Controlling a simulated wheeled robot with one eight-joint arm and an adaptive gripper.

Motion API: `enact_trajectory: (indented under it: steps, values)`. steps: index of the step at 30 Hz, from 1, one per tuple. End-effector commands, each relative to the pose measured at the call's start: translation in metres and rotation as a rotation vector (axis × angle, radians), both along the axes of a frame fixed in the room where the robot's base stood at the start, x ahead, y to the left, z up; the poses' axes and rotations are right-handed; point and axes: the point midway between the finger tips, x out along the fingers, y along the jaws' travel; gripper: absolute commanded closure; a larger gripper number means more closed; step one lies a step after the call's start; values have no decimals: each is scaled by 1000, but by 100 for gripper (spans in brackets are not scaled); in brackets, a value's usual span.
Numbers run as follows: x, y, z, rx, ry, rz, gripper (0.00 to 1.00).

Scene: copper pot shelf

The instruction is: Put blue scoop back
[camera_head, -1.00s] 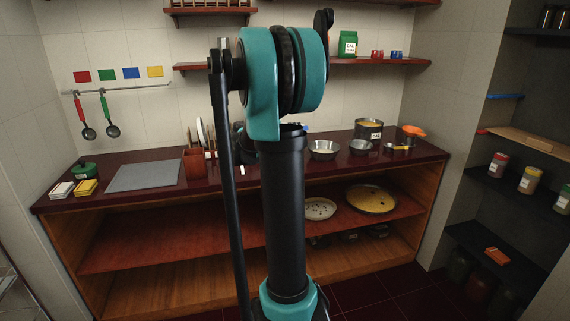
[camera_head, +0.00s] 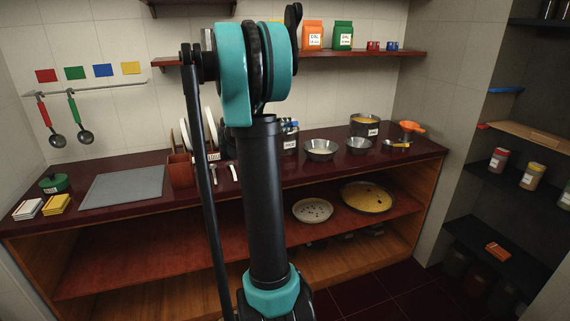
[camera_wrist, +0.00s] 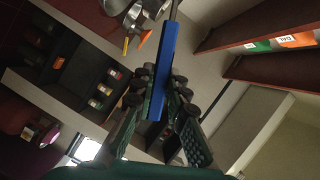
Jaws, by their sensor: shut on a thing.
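In the wrist view my gripper (camera_wrist: 158,92) is shut on the blue handle of the blue scoop (camera_wrist: 165,65). The handle runs up out of the jaws, and its far end is cut off by the picture edge. In the head view my arm hides the gripper; a small blue patch (camera_head: 291,124) shows beside the arm, possibly the scoop's handle. On the left wall a rail (camera_head: 95,90) carries a red-handled ladle (camera_head: 45,115) and a green-handled ladle (camera_head: 73,108). Above it are red, green, blue (camera_head: 103,70) and yellow squares. Nothing hangs below the blue and yellow squares.
The dark red counter (camera_head: 120,215) holds a grey mat (camera_head: 122,186), a green-lidded pot (camera_head: 54,183), a brown holder (camera_head: 181,171) and several metal pans. A wall shelf (camera_head: 370,53) bears packets and small cups. Dark shelves (camera_head: 510,185) stand at the right.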

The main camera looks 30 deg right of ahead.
Motion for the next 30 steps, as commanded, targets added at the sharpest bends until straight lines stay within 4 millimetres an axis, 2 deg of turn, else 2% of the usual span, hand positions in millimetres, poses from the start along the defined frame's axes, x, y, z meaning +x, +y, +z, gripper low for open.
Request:
enact_trajectory:
  steps: [3, 12, 30]
  values:
    - [1, 0, -30, 0, 0, 0, 100]
    - [1, 0, -99, -1, 0, 0, 100]
    - [0, 0, -157, -1, 0, 0, 100]
